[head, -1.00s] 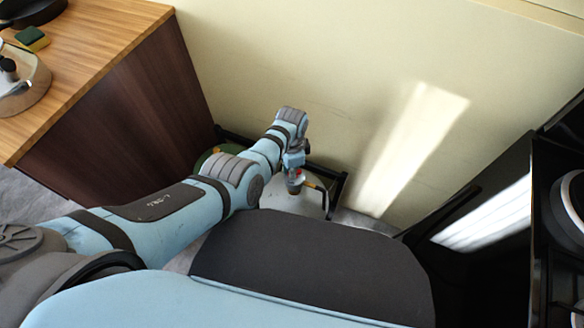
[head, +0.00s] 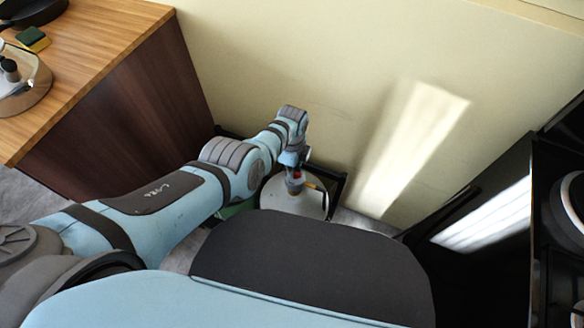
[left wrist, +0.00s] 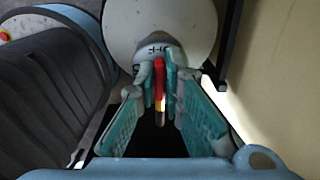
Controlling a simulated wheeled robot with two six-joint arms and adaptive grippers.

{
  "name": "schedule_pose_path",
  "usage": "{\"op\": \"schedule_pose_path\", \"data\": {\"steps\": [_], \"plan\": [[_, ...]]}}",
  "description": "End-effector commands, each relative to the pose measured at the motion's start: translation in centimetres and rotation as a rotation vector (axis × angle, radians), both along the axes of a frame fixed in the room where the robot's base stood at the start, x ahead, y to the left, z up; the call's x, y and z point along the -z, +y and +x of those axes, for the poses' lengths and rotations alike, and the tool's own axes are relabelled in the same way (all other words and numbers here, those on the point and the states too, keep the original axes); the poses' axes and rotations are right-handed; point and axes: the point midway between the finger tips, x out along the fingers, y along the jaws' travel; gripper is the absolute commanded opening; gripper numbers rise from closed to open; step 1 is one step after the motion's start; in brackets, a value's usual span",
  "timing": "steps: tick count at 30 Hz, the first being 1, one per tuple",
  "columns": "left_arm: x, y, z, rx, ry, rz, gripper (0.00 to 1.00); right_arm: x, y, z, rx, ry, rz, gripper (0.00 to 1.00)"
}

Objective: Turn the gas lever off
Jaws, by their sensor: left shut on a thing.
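The red gas lever (left wrist: 159,80) shows in the left wrist view between the two teal fingers of my left gripper (left wrist: 160,85), which is shut on it. White lettering that seems to read OFF is on the grey collar (left wrist: 158,48) just beyond the fingertips. The pale grey gas cylinder (head: 283,198) stands on the floor by the wall in the head view, with my left gripper (head: 294,180) over its top. A bit of red shows there too. The gripper hides most of the valve. My right gripper is not in view.
A green cylinder (head: 232,209) is partly hidden behind my left arm. A black frame (head: 336,190) stands beside the grey cylinder. A wooden counter (head: 95,60) is at left, a black stove (head: 492,235) at right, and the wall (head: 300,60) close behind.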

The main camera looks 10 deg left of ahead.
Motion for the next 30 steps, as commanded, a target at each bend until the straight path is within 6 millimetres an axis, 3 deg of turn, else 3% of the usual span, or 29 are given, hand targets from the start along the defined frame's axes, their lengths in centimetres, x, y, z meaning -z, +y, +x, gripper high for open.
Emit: {"op": "schedule_pose_path", "data": {"steps": [14, 15, 18, 30], "plan": [[0.03, -0.08, -0.04, 0.015, 0.001, -0.002, 0.00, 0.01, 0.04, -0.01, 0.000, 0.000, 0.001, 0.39], [0.03, -0.08, -0.04, 0.015, 0.001, -0.002, 0.14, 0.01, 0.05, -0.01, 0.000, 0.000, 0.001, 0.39], [0.03, -0.07, -0.04, 0.015, 0.001, -0.002, 0.29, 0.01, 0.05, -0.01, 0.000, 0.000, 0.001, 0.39], [-0.32, -0.09, 0.07, 0.015, 0.000, -0.001, 0.29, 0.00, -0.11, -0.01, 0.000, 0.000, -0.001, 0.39]]}}
